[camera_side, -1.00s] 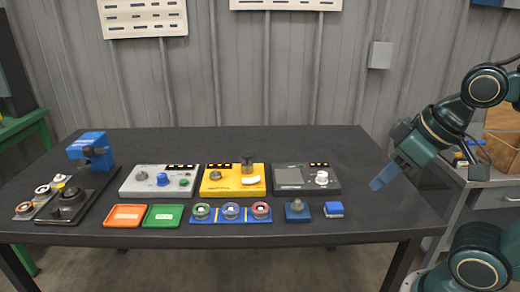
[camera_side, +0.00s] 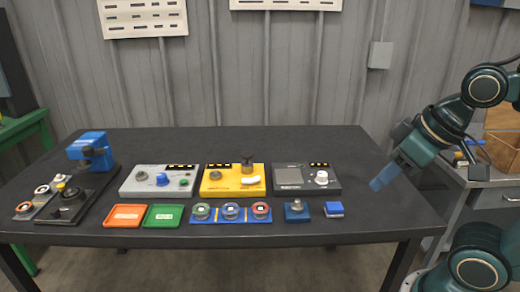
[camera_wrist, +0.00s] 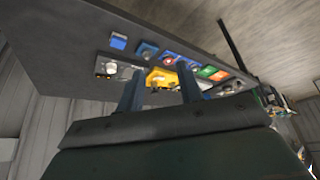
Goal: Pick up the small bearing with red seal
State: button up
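A small round bearing with a red ring (camera_side: 261,210) sits at the right end of a blue holder (camera_side: 246,216), beside a blue-ringed bearing (camera_side: 231,211) and a green-ringed one (camera_side: 202,211). The red-ringed bearing also shows small in the wrist view (camera_wrist: 168,60).
An orange tray (camera_side: 106,222) and a green tray (camera_side: 147,222) lie left of the holder. Grey, yellow (camera_side: 212,190) and dark grey (camera_side: 290,188) stations stand behind. Two blue blocks (camera_side: 334,210) sit to the right. A blue press (camera_side: 88,143) is at left. The table's right part is clear.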

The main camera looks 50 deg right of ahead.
jog(key=o, duration=0.8)
jog(key=w+n+g+y, duration=0.15)
jog(key=w+n, duration=0.45)
jog(key=w, duration=0.9)
jog(key=w+d+f+n, duration=0.1)
jog(key=w+f, duration=0.2)
jog(key=w, duration=0.1)
jog(key=w+d+f+n+g+y, duration=0.1)
jog(key=w+d+f+n, duration=0.1)
jog(key=w+f, duration=0.2)
jog(key=w+d+f+n+y, duration=0.1)
jog(key=w+f+n, duration=0.1)
jog(key=w+f, duration=0.1)
jog(key=shift+w+d+f+g, duration=0.25)
jog(key=shift+w+d, duration=0.15)
jog(key=shift+w, duration=0.15)
